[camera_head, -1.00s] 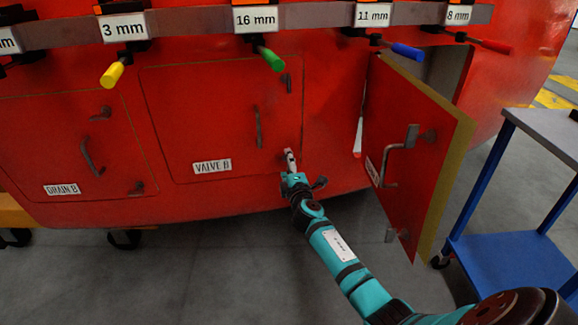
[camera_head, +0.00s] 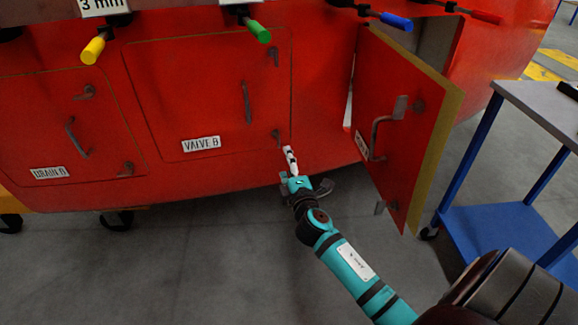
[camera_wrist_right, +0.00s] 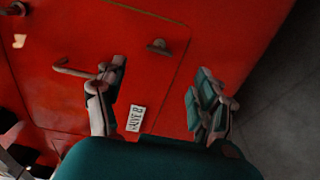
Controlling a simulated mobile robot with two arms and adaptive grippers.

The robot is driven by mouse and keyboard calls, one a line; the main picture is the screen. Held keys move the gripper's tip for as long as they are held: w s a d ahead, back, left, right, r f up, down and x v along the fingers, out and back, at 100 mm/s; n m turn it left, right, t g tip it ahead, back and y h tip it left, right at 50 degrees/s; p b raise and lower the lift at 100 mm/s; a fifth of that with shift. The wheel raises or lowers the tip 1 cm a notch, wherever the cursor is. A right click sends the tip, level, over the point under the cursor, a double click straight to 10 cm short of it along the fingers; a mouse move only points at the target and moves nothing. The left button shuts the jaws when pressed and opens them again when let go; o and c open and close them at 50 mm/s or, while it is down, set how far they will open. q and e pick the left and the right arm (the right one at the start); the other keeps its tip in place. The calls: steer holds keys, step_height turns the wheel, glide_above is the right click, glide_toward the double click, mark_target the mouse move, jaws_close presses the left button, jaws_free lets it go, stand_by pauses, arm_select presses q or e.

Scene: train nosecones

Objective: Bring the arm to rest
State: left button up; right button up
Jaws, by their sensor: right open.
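My right gripper (camera_head: 307,174) is open and empty, in front of the lower right corner of the VALVE B panel (camera_head: 212,100). The teal right arm (camera_head: 350,262) reaches up from the lower right. The VALVE B panel looks closed, with a handle (camera_head: 246,101) and small latches (camera_head: 277,137) at its right side. My left gripper is not in view.
An open red door (camera_head: 400,120) with a handle stands out to the right of my gripper. A blue cart (camera_head: 490,235) is further right. The closed DRAIN B panel (camera_head: 65,125) is at the left. Coloured-handled tools hang above. Grey floor lies clear below.

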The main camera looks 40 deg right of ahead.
steer(key=shift+s+a, duration=0.1)
steer(key=shift+s, duration=0.15)
stand_by(0.3)
